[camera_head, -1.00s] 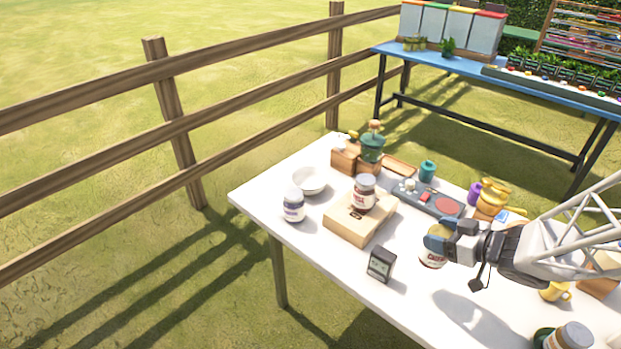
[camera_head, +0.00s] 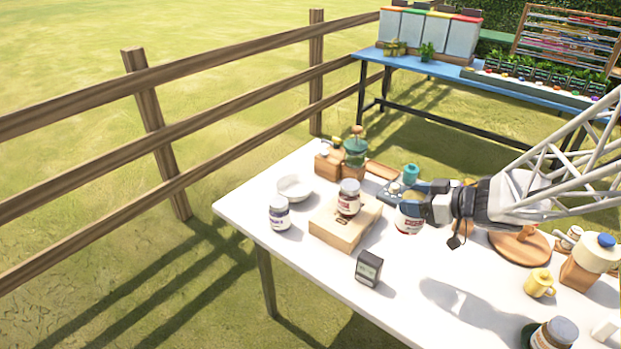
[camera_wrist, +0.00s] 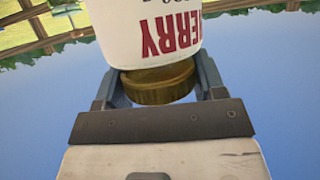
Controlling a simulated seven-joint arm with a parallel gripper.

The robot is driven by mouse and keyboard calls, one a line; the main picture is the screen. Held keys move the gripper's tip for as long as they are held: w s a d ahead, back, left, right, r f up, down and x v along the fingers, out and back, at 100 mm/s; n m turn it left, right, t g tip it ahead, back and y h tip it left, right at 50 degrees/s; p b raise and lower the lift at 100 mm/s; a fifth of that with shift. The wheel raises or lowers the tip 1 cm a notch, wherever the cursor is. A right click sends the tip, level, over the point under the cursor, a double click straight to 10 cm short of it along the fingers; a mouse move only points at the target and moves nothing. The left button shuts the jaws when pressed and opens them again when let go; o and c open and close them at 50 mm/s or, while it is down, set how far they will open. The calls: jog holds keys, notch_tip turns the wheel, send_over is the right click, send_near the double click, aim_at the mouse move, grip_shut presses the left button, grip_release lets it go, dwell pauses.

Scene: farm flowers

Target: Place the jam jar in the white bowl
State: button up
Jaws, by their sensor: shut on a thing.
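My gripper (camera_head: 416,204) is shut on a jam jar (camera_head: 408,224) with a white label with red lettering. The jar is held by its gold lid, to the right of the wooden box. In the wrist view the jar's label (camera_wrist: 160,32) reads "...HERRY", and its gold lid (camera_wrist: 158,88) sits between my gripper's fingers (camera_wrist: 157,85). The white bowl (camera_head: 295,190) stands at the far left of the white table, apart from the jar, and looks empty. Whether the held jar is clear of the table I cannot tell.
A second jar (camera_head: 349,198) stands on the wooden box (camera_head: 338,232), between the bowl and my gripper. Another jar (camera_head: 279,214) stands in front of the bowl. A small dark device (camera_head: 368,269) stands near the front edge. A yellow mug (camera_head: 540,284) is at right.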

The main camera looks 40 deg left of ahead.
jog(key=w+a+r+n+g+h, duration=0.1)
jog(key=w+a+n+g, duration=0.25)
jog(key=a, duration=0.95)
jog(key=w+a+n+g+h, duration=0.1)
jog(key=w+a+n+g, duration=0.2)
jog(key=a, duration=1)
jog(key=a+f+n+g+h, duration=0.2)
jog(key=a+g, duration=0.1)
jog(key=a, duration=1.3)
jog(key=f, duration=0.5)
jog(key=shift+s+a+f, duration=0.1)
jog(key=shift+s+a, duration=0.15)
jog(key=shift+a, duration=0.1)
notch_tip(320, 180, down, 6)
jog(key=shift+f, duration=0.15)
jog(key=shift+f, duration=1.85)
